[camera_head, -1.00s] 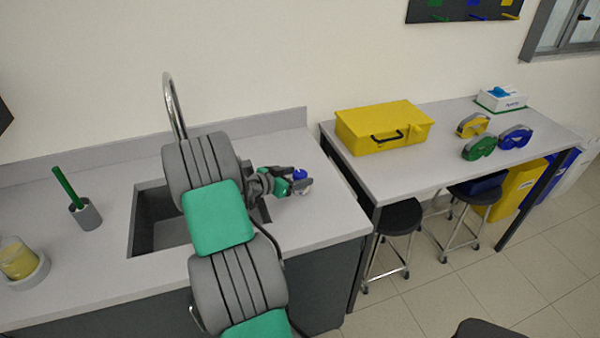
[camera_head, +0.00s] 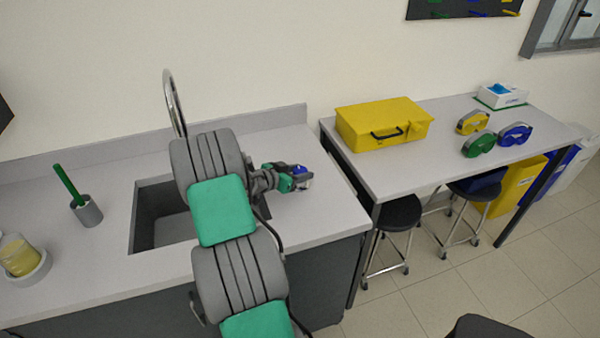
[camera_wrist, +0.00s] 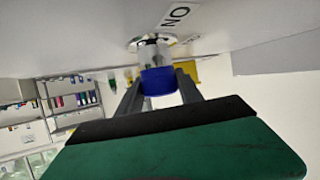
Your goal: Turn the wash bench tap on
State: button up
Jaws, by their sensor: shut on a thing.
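The tap knob is blue (camera_wrist: 158,82) on a pale metal stem (camera_wrist: 152,52) that meets the bench top beside a label reading "ON" (camera_wrist: 177,13). In the head view the knob (camera_head: 300,170) shows at the end of my arm, on the counter right of the sink. My gripper (camera_wrist: 160,90) has one finger on each side of the blue knob and is shut on it. In the head view my gripper (camera_head: 295,178) partly hides the knob. The curved metal spout (camera_head: 174,103) rises behind the sink (camera_head: 146,218); its lower end is hidden by my arm.
A brush holder (camera_head: 87,211) and a beaker (camera_head: 20,257) stand left of the sink. The counter around the knob is clear.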

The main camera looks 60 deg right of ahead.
jog(key=shift+c, duration=1.3)
jog(key=shift+n+t, duration=0.3)
jog(key=shift+s+n+t+h+b, duration=0.1)
jog(key=shift+n+t+h+b, duration=0.2)
jog(key=shift+n+t+b, duration=0.25)
jog(key=n+t, duration=0.2)
jog(key=shift+t+b, duration=0.35)
jog(key=n+t, duration=0.2)
jog(key=shift+s+r+n+t+p, duration=0.15)
jog(key=shift+n+t+p, duration=0.1)
jog(key=shift+t+p, duration=0.15)
jog(key=shift+n+t+y, duration=0.5)
jog(key=shift+n+t, duration=0.8)
jog(key=shift+t, duration=0.2)
jog(key=shift+w, duration=0.2)
